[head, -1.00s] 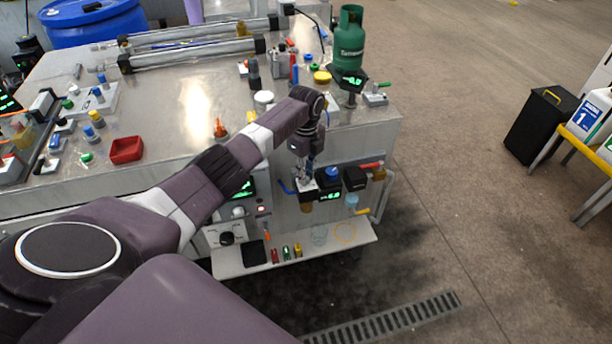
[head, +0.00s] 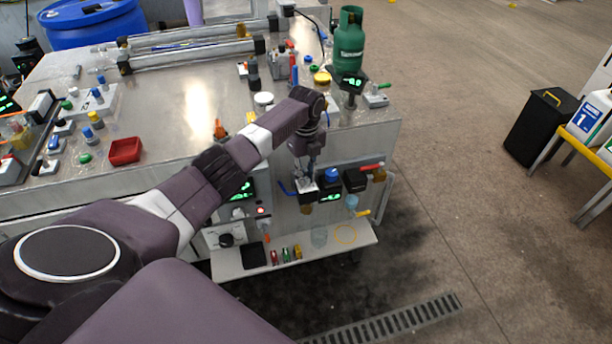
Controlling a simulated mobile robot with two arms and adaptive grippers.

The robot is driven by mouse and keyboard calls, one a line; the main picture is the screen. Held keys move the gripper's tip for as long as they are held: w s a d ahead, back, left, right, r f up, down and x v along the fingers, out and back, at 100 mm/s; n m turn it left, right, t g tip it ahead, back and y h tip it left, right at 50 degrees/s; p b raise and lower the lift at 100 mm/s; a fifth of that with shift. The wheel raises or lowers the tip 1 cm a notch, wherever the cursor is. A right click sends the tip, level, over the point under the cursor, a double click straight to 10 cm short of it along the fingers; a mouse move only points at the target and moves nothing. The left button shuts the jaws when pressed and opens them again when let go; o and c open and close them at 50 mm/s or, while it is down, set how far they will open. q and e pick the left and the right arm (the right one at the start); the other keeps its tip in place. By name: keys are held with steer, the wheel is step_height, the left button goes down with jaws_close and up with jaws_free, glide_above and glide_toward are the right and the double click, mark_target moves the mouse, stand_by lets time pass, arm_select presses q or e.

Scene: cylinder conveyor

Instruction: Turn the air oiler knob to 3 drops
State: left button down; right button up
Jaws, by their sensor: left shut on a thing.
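My left gripper (head: 308,181) reaches down to the row of small air units on the front face of the metal bench. It is shut on the top of the leftmost unit, which looks like the air oiler (head: 306,209) with an amber bowl below. The fingers and wrist hide the knob, so its setting cannot be read. To the right of it is a unit with a blue knob (head: 331,174) and a green-lit display (head: 330,197). My right gripper is not in view.
A black unit (head: 355,180) with a light blue bowl and a red-handled valve (head: 371,166) sit close right of the gripper. A shelf (head: 330,245) juts out below with small items. A green gas bottle (head: 349,40) stands on the bench's far corner.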

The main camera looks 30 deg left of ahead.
mark_target(306, 179)
arm_select(q)
steer(key=c, duration=1.8)
jaws_free()
steer(key=shift+c, duration=0.2)
step_height(306, 179, up, 12)
